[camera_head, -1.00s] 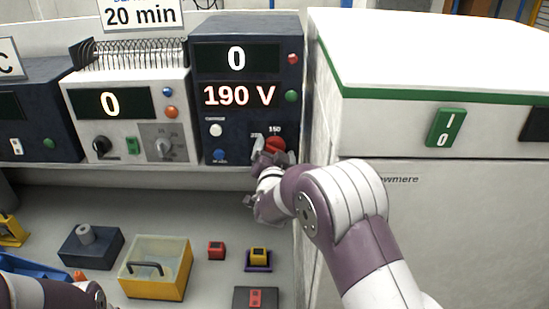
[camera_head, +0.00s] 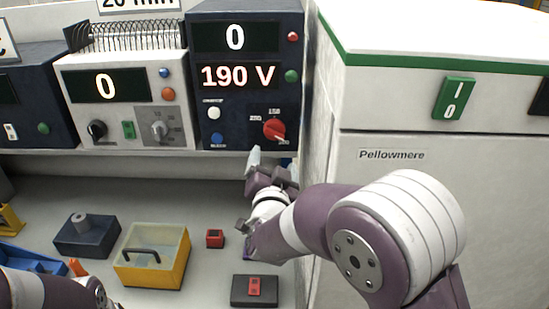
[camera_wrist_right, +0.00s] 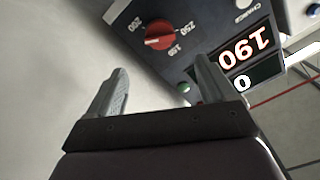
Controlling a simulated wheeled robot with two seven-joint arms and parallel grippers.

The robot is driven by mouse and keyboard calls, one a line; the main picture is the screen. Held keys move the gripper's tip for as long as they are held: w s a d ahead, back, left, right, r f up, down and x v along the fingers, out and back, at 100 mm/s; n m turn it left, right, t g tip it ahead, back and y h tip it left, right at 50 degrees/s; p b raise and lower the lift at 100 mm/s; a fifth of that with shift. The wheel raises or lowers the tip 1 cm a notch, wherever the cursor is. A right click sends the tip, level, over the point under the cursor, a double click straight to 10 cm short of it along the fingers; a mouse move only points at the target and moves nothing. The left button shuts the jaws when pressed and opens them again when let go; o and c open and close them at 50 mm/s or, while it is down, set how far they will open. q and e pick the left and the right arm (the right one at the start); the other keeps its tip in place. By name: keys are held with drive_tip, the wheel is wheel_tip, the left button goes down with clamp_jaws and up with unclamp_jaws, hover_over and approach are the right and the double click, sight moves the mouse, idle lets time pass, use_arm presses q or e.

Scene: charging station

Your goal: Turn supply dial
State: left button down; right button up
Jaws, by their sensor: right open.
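The red supply dial (camera_head: 273,129) is on the lower right of the dark blue supply unit (camera_head: 207,88). Its white mark points to the lower right in the head view, by the 200 label. The unit's red readout (camera_head: 238,76) shows 190 V, and the display above it shows 0. My right gripper (camera_head: 271,162) is below and in front of the dial, apart from it. In the right wrist view the open, empty fingers (camera_wrist_right: 160,72) have the dial (camera_wrist_right: 158,35) beyond the gap between them.
A white unit (camera_head: 125,90) with a coil stands left of the supply. A white cabinet (camera_head: 375,200) with a green switch (camera_head: 454,98) borders the right. On the bench are a yellow box (camera_head: 150,270), a dark block (camera_head: 88,240) and a small red block (camera_head: 215,238).

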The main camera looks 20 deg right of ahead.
sight(273, 134)
idle(0.4)
drive_tip(key=w+d+n+p, duration=0.1)
drive_tip(key=w+n+p, duration=0.2)
drive_tip(key=w+p, duration=0.1)
drive_tip(key=w+d+n+p, duration=0.1)
drive_tip(key=w+n+p, duration=0.2)
drive_tip(key=p, duration=0.3)
drive_tip(key=w+d+n+p, duration=0.1)
drive_tip(key=w+n+p, duration=0.3)
drive_tip(key=w+p, duration=0.1)
drive_tip(key=shift+d+r, duration=0.15)
